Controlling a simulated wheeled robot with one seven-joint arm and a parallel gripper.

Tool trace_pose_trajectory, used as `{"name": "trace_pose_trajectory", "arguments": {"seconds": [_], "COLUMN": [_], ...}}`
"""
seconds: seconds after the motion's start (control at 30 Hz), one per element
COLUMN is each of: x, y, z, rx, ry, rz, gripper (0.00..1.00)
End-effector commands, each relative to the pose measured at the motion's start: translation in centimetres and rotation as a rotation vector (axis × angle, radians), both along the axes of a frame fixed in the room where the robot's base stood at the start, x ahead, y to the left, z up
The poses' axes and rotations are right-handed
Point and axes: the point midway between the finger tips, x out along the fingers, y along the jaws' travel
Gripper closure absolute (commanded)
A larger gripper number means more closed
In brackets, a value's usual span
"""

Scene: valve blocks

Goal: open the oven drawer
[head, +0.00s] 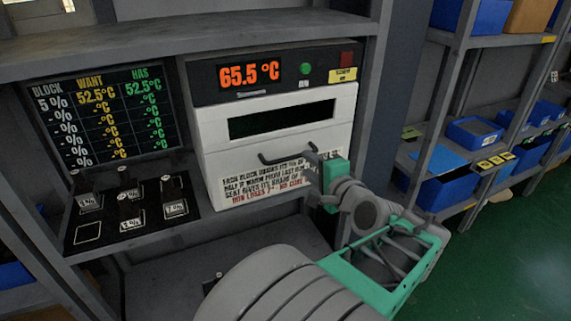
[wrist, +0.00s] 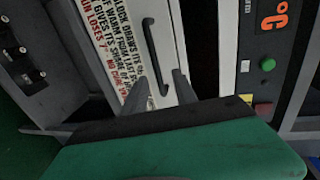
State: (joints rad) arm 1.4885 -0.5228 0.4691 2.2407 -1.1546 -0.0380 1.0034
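The oven drawer (head: 220,150) has a white front with a dark window slot and printed text, below the black control panel. Its front appears closed against the oven. A dark bar handle (head: 287,159) sits low on the front and also shows in the wrist view (wrist: 151,48). My gripper (head: 311,166) is at the right end of the handle in the head view. In the wrist view my gripper (wrist: 162,76) has its two grey fingers apart, with one end of the handle between them in the picture. Whether they touch it is unclear.
The panel (head: 206,75) reads 65.5 °C, with a green button (head: 305,69). A temperature board (head: 105,115) stands left above a black tray (head: 84,249) of small labelled blocks. Shelves with blue bins (head: 474,131) are at right. Green floor (head: 500,265) is open at lower right.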

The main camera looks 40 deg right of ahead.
Motion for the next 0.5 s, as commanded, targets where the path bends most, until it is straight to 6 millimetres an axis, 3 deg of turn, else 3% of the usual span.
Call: {"name": "trace_pose_trajectory", "arguments": {"seconds": [0.03,0.17,0.5], "x": [0.0,0.6,6.1], "y": [0.0,-0.1,-1.7], "z": [-0.9,-1.1,-2.2], "rx": [0.000,0.001,0.003], "ry": [0.000,0.001,0.002], "rz": [0.000,0.003,0.004], "gripper": [0.66,0.66,0.66]}}
